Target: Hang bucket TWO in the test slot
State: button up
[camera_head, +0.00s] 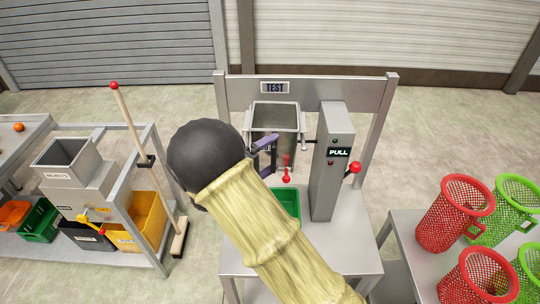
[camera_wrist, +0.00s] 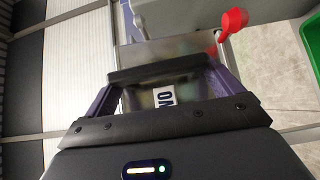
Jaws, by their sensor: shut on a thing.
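A grey metal bucket (camera_head: 287,117) is upright under the TEST sign (camera_head: 275,87), between the column marked PULL and the stand's left side. My gripper (camera_head: 265,153) is at the bucket's near side, its purple fingers shut on the bucket. In the wrist view my gripper (camera_wrist: 162,72) has a dark bar across its fingertips, and the grey bucket (camera_wrist: 172,48) shows beyond. A white label (camera_wrist: 163,96) shows between the fingers, partly covered, so I cannot read the full word. Whether the bucket rests on the slot's supports cannot be told.
The PULL column (camera_head: 328,185) with a red-knobbed lever (camera_head: 355,167) stands close right. A small red knob (camera_head: 286,179) and a green bin (camera_head: 287,203) are below. Mesh baskets (camera_head: 455,215) are at right; a hopper rack (camera_head: 68,165) and red-topped pole (camera_head: 128,120) are left.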

jog(key=shift+f+b, duration=0.85)
jog(key=shift+b, duration=0.2)
dwell(0.4)
jog(key=o, duration=1.1)
jog(key=shift+s+a+f, duration=0.1)
jog(key=b+v, duration=0.6)
jog(key=v, duration=1.1)
jog(key=shift+s, duration=0.1)
